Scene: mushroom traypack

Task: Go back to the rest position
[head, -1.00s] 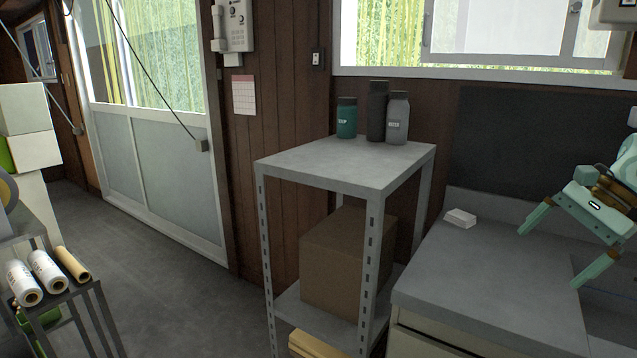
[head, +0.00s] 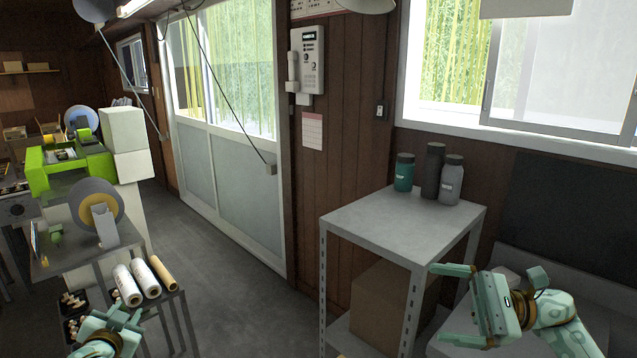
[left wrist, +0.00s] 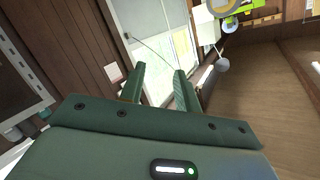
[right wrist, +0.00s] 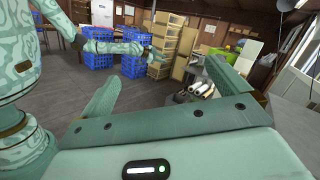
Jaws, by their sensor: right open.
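My left gripper (head: 112,318) is low at the left of the head view, beside a small dark stand with rolls. In the left wrist view (left wrist: 158,75) its two fingers stand apart with nothing between them. My right gripper (head: 438,305) is at the lower right of the head view, its fingers spread and pointing left, in front of the grey counter and shelf. The right wrist view (right wrist: 160,78) shows its fingers wide apart and empty.
A metal shelf (head: 400,222) with several bottles stands near my right gripper. White rolls (head: 127,285) and dark trays of mushrooms (head: 72,300) are near my left gripper. A green machine (head: 60,165) stands behind. The floor (head: 225,290) between is clear.

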